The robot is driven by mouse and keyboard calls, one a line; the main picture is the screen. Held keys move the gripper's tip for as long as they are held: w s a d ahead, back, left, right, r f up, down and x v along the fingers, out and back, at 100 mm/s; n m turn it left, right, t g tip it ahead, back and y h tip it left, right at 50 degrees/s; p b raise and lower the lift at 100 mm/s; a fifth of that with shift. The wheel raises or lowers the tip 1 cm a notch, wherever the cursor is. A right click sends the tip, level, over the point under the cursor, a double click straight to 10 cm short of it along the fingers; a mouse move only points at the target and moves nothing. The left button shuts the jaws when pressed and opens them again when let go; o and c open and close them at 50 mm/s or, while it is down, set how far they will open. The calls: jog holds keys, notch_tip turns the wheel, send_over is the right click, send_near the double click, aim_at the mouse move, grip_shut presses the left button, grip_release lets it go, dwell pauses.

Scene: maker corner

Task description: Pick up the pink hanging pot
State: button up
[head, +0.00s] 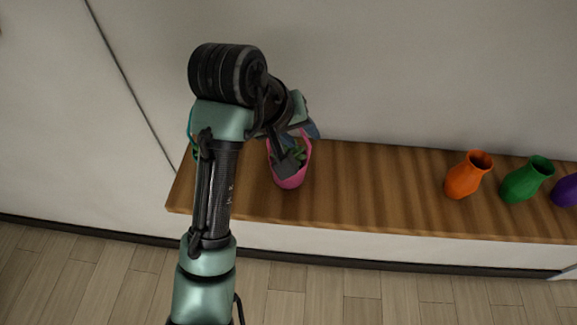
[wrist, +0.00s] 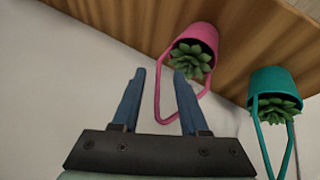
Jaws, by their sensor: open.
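The pink hanging pot (head: 290,182) stands on the left part of the wooden shelf, with a green succulent in it and a pink loop handle. In the wrist view the pot (wrist: 203,33) is just beyond the fingertips, a little to the right. Its handle extends between and behind the fingers; I cannot tell whether it touches them. My gripper (wrist: 158,72) is open, with nothing clamped between its two blue-grey fingers. In the head view my gripper is over the pot and partly hides it and its plant.
A teal hanging pot (wrist: 270,80) with a succulent is close beside the pink one; my arm mostly hides it in the head view. Orange (head: 466,178), green (head: 524,183) and purple (head: 567,191) vases stand at the right. The middle of the wooden shelf (head: 375,185) is clear. A wall rises behind.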

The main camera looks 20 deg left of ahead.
aim_at(304, 137)
jog(key=shift+x, duration=1.85)
jog(key=shift+w+r, duration=0.1)
grip_shut()
